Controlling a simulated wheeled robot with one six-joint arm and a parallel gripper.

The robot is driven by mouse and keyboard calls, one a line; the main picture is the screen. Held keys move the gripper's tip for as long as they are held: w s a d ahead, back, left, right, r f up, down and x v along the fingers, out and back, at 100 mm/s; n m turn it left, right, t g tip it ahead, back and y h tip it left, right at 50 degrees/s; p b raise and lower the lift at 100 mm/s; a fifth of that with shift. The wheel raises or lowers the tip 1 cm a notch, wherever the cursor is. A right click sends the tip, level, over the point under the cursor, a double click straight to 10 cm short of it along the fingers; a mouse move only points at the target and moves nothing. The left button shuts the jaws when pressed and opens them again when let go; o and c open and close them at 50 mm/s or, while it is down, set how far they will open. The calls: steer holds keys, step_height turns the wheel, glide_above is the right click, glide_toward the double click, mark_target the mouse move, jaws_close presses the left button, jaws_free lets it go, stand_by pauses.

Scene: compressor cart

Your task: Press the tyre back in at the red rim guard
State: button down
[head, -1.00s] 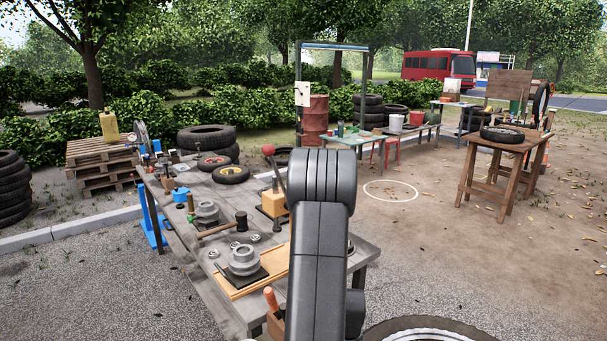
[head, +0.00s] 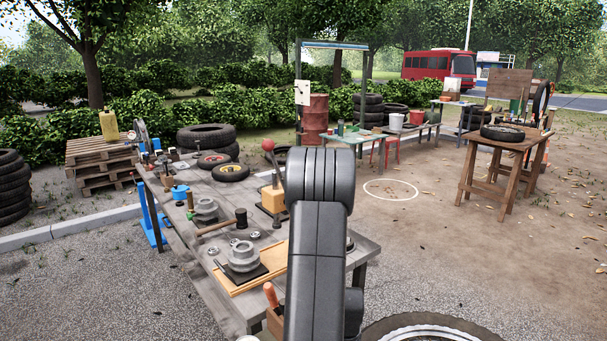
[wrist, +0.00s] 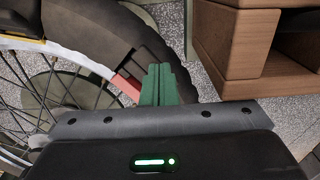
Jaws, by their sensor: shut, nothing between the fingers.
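In the wrist view, the black tyre (wrist: 115,30) curves around a spoked wheel (wrist: 45,90) on the left. The small red rim guard (wrist: 127,86) sits at the rim edge, against the tyre. My gripper (wrist: 158,80), with green fingers, is shut and empty. Its fingers are right beside the red guard and overlap the tyre's edge in the picture; I cannot tell if they touch it. In the head view, part of a tyre (head: 430,325) shows at the bottom; my arm hides the gripper there.
A wooden box-like stand (wrist: 240,50) is close on the right in the wrist view. In the head view, a grey workbench (head: 190,255) with tools and small tyres stands left of my arm. A wooden table (head: 487,150) holds another tyre farther right. Open ground lies between.

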steer(key=shift+f, duration=0.2)
stand_by(0.3)
steer(key=shift+r, duration=0.1)
step_height(320, 180, up, 8)
steer(key=p, duration=0.5)
stand_by(0.4)
step_height(320, 180, down, 8)
steer(key=b, duration=0.5)
steer(key=shift+f+b, duration=0.2)
steer(key=shift+b, duration=0.1)
steer(key=shift+r+p, duration=0.25)
steer(key=shift+p, duration=0.05)
steer(key=shift+r, duration=0.1)
